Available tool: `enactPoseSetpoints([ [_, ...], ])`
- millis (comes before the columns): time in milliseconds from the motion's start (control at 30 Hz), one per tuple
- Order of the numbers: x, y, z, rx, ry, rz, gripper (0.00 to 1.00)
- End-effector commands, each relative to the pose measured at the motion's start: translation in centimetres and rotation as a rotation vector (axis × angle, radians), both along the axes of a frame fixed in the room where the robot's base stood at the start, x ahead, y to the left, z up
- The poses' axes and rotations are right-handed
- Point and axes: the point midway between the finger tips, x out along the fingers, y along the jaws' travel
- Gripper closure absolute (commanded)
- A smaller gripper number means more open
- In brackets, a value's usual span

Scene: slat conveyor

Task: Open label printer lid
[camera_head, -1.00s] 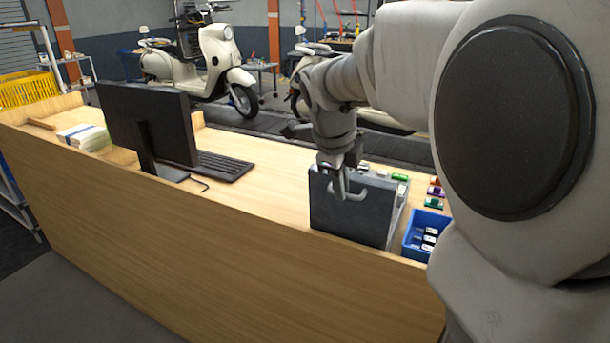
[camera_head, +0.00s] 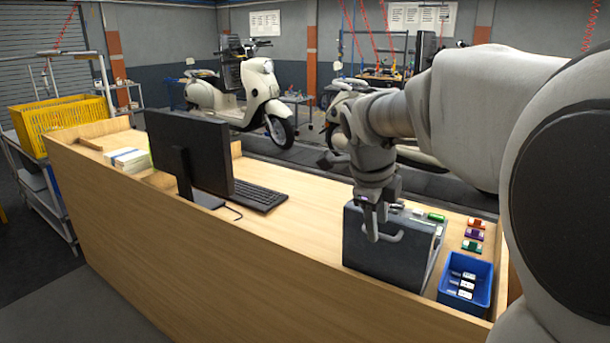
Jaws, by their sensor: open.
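A dark grey box-like unit (camera_head: 390,258) stands on the desk right of the keyboard; I take it to be the label printer. Its broad face is toward me, with a light grey bar handle (camera_head: 392,239) near the top. My gripper (camera_head: 373,226) points down at the top of this face, beside the handle's left part. Its jaws are open, though small and partly overlapping in this view. I cannot tell whether a finger touches the handle. How far the lid is raised is unclear, as the far side is mostly hidden.
A blue bin (camera_head: 467,284) with small white-labelled items stands right of the unit. Small coloured items, including a purple one (camera_head: 472,234), lie behind it. A monitor (camera_head: 190,150) and keyboard (camera_head: 258,196) stand left on the wooden desk (camera_head: 290,225). Scooters are beyond.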

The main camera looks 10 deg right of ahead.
Motion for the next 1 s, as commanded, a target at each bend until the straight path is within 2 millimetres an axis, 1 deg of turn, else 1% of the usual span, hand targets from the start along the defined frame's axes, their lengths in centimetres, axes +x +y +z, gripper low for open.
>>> enactPoseSetpoints([
  [33,-0.2,0.3,1.0,0.0,-0.005,0.002,0.57],
  [167,-0.9,1.1,3.8,0.0,-0.007,0.002,0.57],
  [400,-2.5,2.8,9.3,0.0,-0.006,0.002,0.57],
  [500,-3.1,3.3,11.3,0.0,-0.004,0.001,0.57],
  [600,-3.6,3.8,12.9,0.0,-0.003,0.002,0.57],
  [700,-3.9,4.2,14.0,0.0,-0.002,0.002,0.57],
  [800,-4.1,4.3,14.6,0.001,-0.001,0.002,0.57],
  [1000,-4.2,4.4,14.8,0.0,0.0,0.001,0.57],
])
